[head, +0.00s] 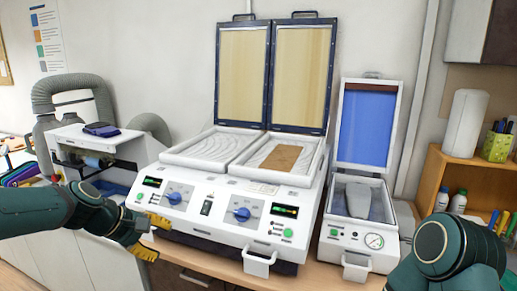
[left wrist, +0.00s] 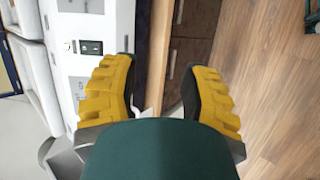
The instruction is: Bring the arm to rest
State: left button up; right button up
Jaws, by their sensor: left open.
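My left gripper (head: 152,235) has yellow ribbed fingers and is in front of the lower left front of the large white forming machine (head: 215,215). In the left wrist view the left gripper (left wrist: 160,95) has its fingers wide apart with nothing between them. Behind the fingers in that view are the machine's front panel, a wooden counter edge and dark drawers. My right arm (head: 450,250) enters at the lower right of the head view; its gripper is out of frame.
The machine's two lids (head: 272,75) stand open, and a brown sheet (head: 281,158) lies in its right tray. A smaller press (head: 340,230) with a raised blue lid holds a grey insole form (head: 358,200). A wooden shelf (head: 465,172) with bottles stands at right.

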pick_arm(q)
jog(key=s+d+f+m+g+y, duration=0.1)
jog(key=s+d+f+m, duration=0.15)
jog(key=f, duration=0.75)
jog(key=s+d+f+m+g+y, duration=0.1)
jog(key=s+d+f+m, duration=0.15)
jog(key=f, duration=0.75)
jog(key=s+d+f+m+g+y, duration=0.1)
jog(key=s+d+f, duration=0.25)
jog(key=f, duration=0.65)
jog(key=s+d+f+m, duration=0.4)
jog(key=s+d+f, duration=0.1)
jog(key=s+f, duration=0.2)
jog(key=shift+s+d+f+g+h+b, duration=0.15)
jog(key=shift+s+f+g+h+b, duration=0.25)
jog(key=shift+s, duration=0.4)
jog(key=shift+r, duration=0.1)
